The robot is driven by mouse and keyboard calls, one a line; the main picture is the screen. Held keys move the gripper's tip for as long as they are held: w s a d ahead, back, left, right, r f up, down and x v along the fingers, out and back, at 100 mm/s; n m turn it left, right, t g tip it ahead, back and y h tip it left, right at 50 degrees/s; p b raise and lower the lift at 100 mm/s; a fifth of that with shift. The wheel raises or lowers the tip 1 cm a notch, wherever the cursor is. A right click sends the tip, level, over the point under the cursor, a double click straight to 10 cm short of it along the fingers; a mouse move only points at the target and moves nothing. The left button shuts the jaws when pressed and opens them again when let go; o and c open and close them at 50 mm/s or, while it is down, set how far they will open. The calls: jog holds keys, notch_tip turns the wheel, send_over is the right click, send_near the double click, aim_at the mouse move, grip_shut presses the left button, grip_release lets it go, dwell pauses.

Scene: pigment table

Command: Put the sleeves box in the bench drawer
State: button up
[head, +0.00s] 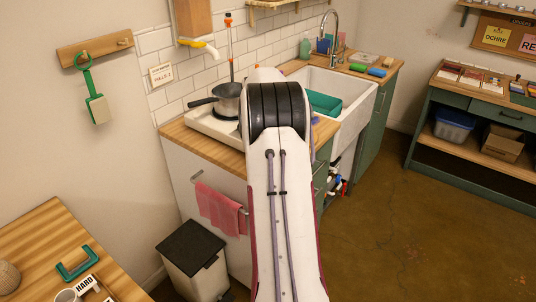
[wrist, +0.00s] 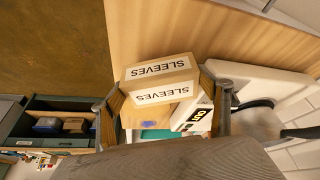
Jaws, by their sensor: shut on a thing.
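The sleeves box (wrist: 162,72) is a tan box with white SLEEVES labels on two faces, seen in the wrist view. My gripper (wrist: 164,96) is shut on it, with one finger at each side of the box. The box is in front of a wooden worktop; whether it touches the worktop cannot be told. In the head view my arm hides the gripper and the box. The dark green bench stands at the right of the head view. Its drawer (head: 496,116) has a dark handle and looks closed.
A hob with a pot (head: 228,100) stands on the left counter, next to a white sink (head: 342,95). A white device with a digit display (wrist: 200,116) is close behind the box. The floor before the bench is clear.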

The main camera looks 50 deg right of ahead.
jog(key=shift+f, duration=1.85)
jog(key=shift+f, duration=0.15)
jog(key=o, duration=1.3)
jog(key=shift+a+r, duration=0.1)
jog(key=shift+r, duration=0.45)
jog(key=v, duration=1.1)
jog(key=shift+a, duration=0.1)
